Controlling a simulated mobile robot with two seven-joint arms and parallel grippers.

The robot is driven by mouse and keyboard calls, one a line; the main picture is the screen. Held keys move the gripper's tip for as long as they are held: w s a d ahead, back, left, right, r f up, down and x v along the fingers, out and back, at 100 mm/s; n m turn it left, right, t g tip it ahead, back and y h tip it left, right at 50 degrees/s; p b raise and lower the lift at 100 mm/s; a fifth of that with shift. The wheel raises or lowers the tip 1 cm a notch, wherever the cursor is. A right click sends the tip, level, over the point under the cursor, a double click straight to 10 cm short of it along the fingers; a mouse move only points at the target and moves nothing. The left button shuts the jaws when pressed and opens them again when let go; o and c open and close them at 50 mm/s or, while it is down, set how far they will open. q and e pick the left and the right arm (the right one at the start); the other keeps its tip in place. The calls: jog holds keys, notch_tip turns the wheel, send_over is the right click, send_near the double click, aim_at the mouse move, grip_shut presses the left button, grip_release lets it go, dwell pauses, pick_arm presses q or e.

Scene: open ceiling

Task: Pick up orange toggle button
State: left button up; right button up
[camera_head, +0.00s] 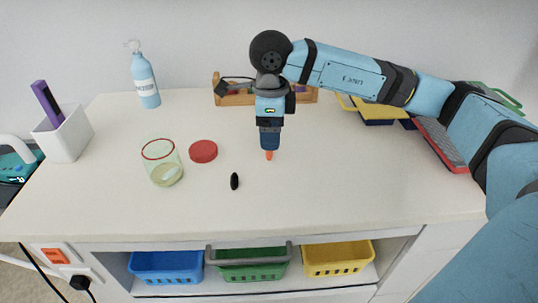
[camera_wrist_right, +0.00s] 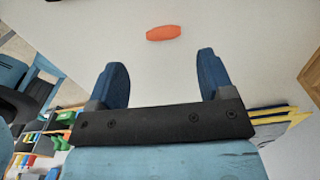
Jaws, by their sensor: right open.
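The orange toggle button (camera_head: 269,155) lies on the white tabletop just below the tip of my right gripper (camera_head: 269,145) in the head view. In the right wrist view it is a small, elongated orange piece (camera_wrist_right: 164,33), lying crosswise beyond the fingertips. My right gripper (camera_wrist_right: 164,62) is open, its two blue fingers apart with nothing between them. It points down, and the button appears apart from both fingers. My left gripper is not in view.
A black oval piece (camera_head: 234,181), a red lid (camera_head: 203,151) and a glass jar (camera_head: 162,165) are to the left. The front right tabletop is clear.

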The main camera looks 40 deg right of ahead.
aim_at(269, 153)
jog(key=f, duration=0.3)
jog(key=f+b, duration=0.1)
jog(key=f, duration=0.1)
jog(key=shift+w+f, duration=0.25)
jog(key=shift+f, duration=0.05)
jog(key=shift+c, duration=0.2)
jog(key=c, duration=1)
